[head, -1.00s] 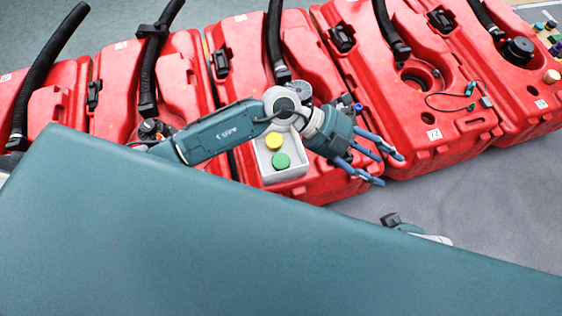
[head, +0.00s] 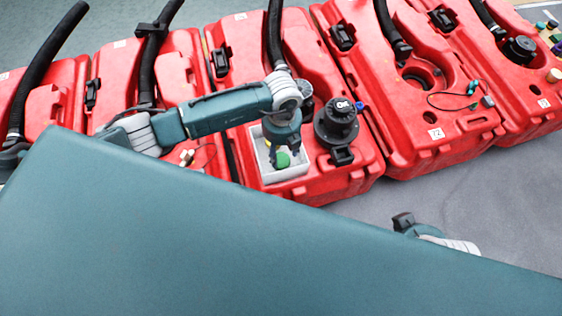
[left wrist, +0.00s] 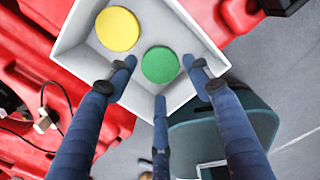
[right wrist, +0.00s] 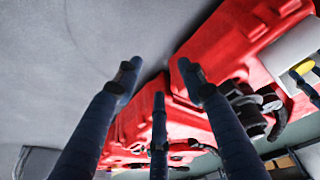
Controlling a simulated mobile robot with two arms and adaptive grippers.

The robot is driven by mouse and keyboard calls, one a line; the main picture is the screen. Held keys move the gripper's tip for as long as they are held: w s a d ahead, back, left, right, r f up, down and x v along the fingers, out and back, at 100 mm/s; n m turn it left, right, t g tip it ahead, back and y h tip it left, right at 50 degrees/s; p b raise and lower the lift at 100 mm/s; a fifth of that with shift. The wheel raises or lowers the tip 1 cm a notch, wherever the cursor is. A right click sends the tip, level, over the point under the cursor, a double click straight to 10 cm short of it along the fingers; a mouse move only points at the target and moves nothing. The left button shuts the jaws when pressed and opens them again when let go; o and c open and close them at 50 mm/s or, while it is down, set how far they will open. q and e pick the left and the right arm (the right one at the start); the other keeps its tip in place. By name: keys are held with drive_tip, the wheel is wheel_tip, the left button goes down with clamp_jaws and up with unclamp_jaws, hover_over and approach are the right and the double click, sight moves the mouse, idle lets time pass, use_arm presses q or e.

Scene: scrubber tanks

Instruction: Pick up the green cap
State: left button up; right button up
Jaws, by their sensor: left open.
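The green cap (left wrist: 160,65) is a round disc in a white tray (left wrist: 186,101), beside a yellow cap (left wrist: 117,29). In the head view the green cap (head: 282,160) shows just below my left gripper (head: 285,158), and the yellow cap is hidden behind the gripper. My left gripper (left wrist: 160,78) is open, pointing down over the tray, with its fingers spread around the green cap. I cannot tell whether they touch it. My right gripper (right wrist: 157,75) has its fingers apart, with nothing between them, away from the tray.
Red scrubber tanks (head: 365,175) with black hoses stand in a row. A black lid (head: 338,122) sits on the tank right of the tray. Several small caps lie at the far right (head: 548,40). Grey floor (head: 480,200) is open at right.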

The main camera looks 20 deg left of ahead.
sight(281, 160)
use_arm(q)
wheel_tip(281, 160, down, 5)
drive_tip(key=shift+s+r+b, duration=0.1)
drive_tip(key=shift+r+b, duration=0.05)
drive_tip(key=shift+b, duration=0.5)
drive_tip(key=c, duration=0.6)
drive_tip(key=shift+r, duration=0.2)
